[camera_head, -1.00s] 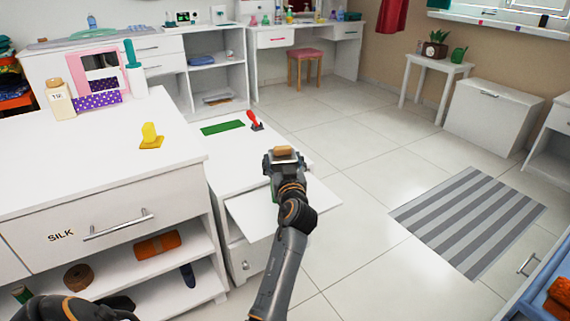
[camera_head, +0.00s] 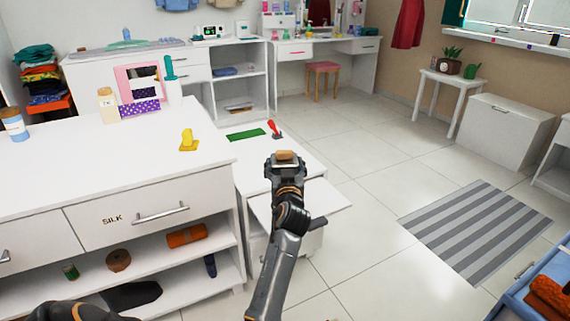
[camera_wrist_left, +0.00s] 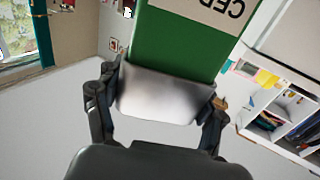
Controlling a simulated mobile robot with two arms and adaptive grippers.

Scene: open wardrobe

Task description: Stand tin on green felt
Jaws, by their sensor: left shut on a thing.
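The tin (camera_wrist_left: 178,40) is green with a pale label showing upside-down letters, seen close up in the left wrist view. My left gripper (camera_wrist_left: 165,95) is shut on it at a silvery end part, with a finger on each side. In the head view my left gripper (camera_head: 285,160) is over the low white cabinet, with a tan piece at its tip; the tin's green body is hidden there. The green felt (camera_head: 246,134) is a flat strip on the cabinet top, beyond and left of the gripper, apart from it. My right gripper is not in view.
A red-handled tool (camera_head: 274,129) lies beside the felt's right end. A taller white dresser (camera_head: 140,165) stands left, with a yellow object (camera_head: 188,142) on top. A white panel (camera_head: 325,197) juts out at the low cabinet's front. Open floor lies right.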

